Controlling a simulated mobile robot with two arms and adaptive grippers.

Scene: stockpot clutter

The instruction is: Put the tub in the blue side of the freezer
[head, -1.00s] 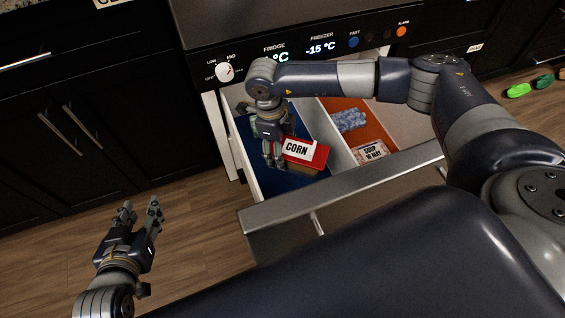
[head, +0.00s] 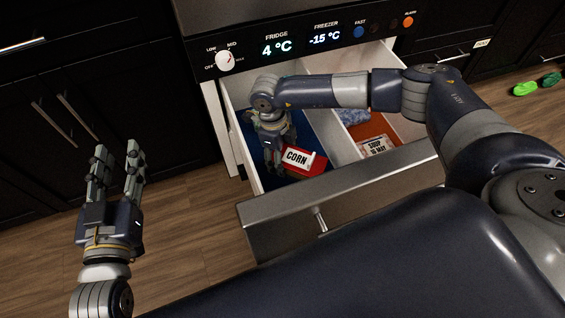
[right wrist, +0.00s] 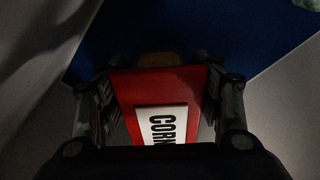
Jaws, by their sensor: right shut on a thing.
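The tub (head: 312,164) has a red lid with a white CORN label and sits inside the blue side (head: 316,122) of the open freezer drawer. My right gripper (head: 276,165) reaches down into that side and is shut on the tub. In the right wrist view its fingers (right wrist: 160,92) lie on either side of the red tub (right wrist: 135,92), with the blue floor (right wrist: 190,30) beyond. I cannot tell whether the tub touches the floor. My left gripper (head: 119,152) is open and empty, outside the drawer to the left, fingers pointing up.
The orange side (head: 372,132) holds a blue bag (head: 355,118) and a pack labelled SOUP (head: 377,147). The drawer's steel front (head: 290,207) lies close before my body. A control panel (head: 300,42) is above. Green items (head: 525,89) lie on the floor at far right.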

